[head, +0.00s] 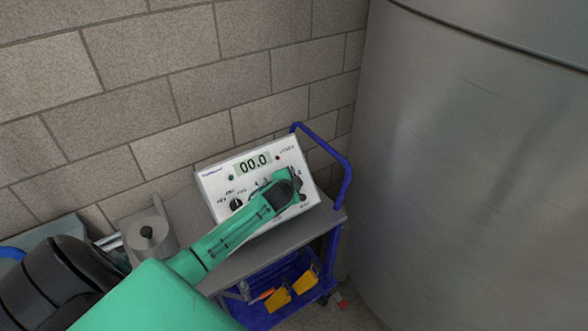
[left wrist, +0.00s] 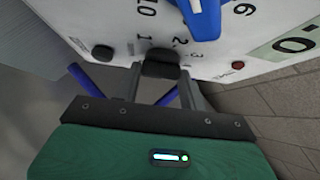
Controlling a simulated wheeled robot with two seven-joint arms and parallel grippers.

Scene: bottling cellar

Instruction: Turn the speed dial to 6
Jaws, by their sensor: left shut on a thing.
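A white control panel (head: 215,190) with a display reading 00.0 stands tilted on a grey cart top. My left gripper (head: 290,186) reaches over its right half and hides the controls there. In the left wrist view the left gripper (left wrist: 161,74) is shut on a black knob (left wrist: 160,58), with small marks 1, 2 and 3 beside it. A blue pointer knob (left wrist: 203,18) with larger figures, 10 and 6, around it sits just above, apart from the fingers and cut by the frame edge. Its setting cannot be read. My right gripper is not in view.
A black selector knob (head: 237,204) sits at the panel's left. A red button (left wrist: 237,65) and a black button (left wrist: 103,52) flank the gripper. The cart has a blue rail (head: 345,165). A block wall (head: 150,90) and large metal tank (head: 470,170) stand close.

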